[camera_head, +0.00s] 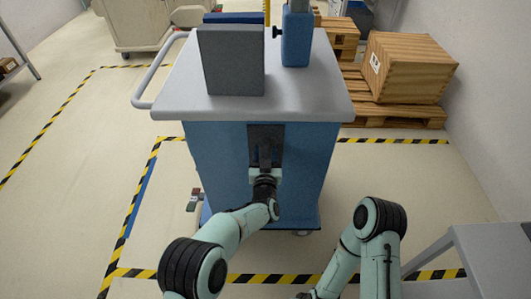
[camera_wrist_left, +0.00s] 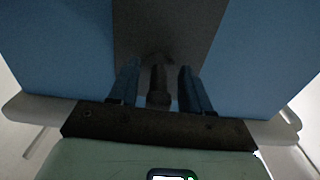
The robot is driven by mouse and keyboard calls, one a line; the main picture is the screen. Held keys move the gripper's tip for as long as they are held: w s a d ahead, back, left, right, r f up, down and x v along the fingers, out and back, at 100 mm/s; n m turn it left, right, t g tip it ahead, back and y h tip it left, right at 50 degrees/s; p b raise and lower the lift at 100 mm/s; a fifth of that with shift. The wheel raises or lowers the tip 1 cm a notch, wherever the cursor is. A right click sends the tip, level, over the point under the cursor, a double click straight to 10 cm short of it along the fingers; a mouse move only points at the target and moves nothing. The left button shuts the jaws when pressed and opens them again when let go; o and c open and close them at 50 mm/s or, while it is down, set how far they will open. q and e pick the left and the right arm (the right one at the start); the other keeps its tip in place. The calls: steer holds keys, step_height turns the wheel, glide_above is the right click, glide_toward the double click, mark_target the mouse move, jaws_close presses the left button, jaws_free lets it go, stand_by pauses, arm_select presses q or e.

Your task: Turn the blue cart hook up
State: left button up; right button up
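The blue cart (camera_head: 215,150) stands in front of me with a grey top. A dark plate (camera_head: 266,133) is set in its near face, and the dark hook (camera_head: 265,155) is on it. My left gripper (camera_head: 265,168) is right at the hook, low on the plate. In the left wrist view the two fingers of my left gripper (camera_wrist_left: 158,88) stand apart, one on each side of the hook (camera_wrist_left: 158,82). Gaps show between the hook and both fingers. The hook's exact angle is hard to tell in the dark. My right arm is at the lower right; its gripper is out of frame.
A grey panel (camera_head: 231,60) and a blue post (camera_head: 297,38) stand on the cart top. A wooden crate (camera_head: 405,68) on pallets is at the back right. A grey table (camera_head: 490,255) is at the lower right. Floor left of the cart is mostly clear.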

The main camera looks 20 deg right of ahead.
arm_select(q)
steer(key=shift+s, duration=0.1)
steer(key=p+v, duration=0.1)
steer(key=v, duration=1.2)
arm_select(e)
steer(key=shift+s+a+r+g, duration=0.2)
steer(key=shift+s+r, duration=0.15)
steer(key=shift+s, duration=0.15)
steer(key=shift+s+a+r+g, duration=0.2)
steer(key=shift+s+r, duration=0.15)
steer(key=shift+s, duration=0.1)
arm_select(q)
steer(key=shift+s, duration=0.1)
